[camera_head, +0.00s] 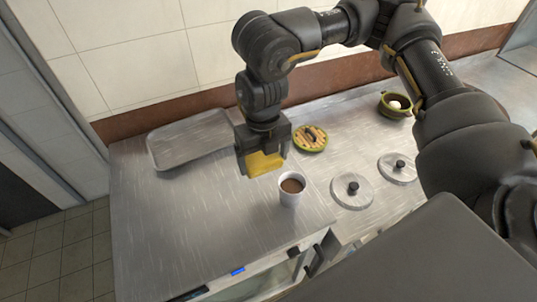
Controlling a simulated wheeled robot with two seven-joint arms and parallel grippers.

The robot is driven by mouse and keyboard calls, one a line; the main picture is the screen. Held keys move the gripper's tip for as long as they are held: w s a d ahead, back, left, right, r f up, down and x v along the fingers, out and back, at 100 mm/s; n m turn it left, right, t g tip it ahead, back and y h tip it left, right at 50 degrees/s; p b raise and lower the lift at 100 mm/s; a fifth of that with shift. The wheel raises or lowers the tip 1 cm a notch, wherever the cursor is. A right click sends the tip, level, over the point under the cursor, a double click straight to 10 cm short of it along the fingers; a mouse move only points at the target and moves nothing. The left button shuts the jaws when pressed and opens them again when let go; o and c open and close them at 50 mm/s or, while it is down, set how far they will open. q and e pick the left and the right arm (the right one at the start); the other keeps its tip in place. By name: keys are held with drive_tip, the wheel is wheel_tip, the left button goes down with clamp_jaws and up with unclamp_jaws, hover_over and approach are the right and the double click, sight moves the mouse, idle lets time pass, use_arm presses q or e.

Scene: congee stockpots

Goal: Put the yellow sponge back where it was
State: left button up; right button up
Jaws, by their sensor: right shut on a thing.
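The yellow sponge (263,163) is held between the fingers of my right gripper (263,155). The gripper points down and is shut on the sponge, over the steel counter, just behind and left of a white cup. Whether the sponge touches the counter is hard to tell. An empty metal tray (190,139) lies at the back left of the counter. My left gripper is not in view.
The white cup (291,190) holds a brown liquid. Two round lids with black knobs (351,190) (398,168) lie at right. A green pot (395,105) stands at the back. The counter's (190,225) front left is clear.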

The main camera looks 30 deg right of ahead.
drive_tip(key=w+d+f, duration=0.2)
drive_tip(key=w, duration=0.1)
drive_tip(key=w+d+f+p, duration=0.1)
drive_tip(key=w+d+f, duration=0.1)
drive_tip(key=w+f, duration=0.1)
drive_tip(key=w+d+f+p, duration=0.1)
drive_tip(key=w+d+f, duration=0.1)
drive_tip(key=w+f, duration=0.1)
drive_tip(key=shift+w+d+f, duration=0.1)
drive_tip(key=shift+d+f, duration=0.05)
drive_tip(key=shift+d, duration=0.05)
wheel_tip(320, 180, down, 3)
drive_tip(key=shift+w+d+f+p, duration=0.1)
drive_tip(key=shift+w+d+p, duration=0.05)
drive_tip(key=shift+p, duration=0.3)
drive_tip(key=shift+f, duration=0.25)
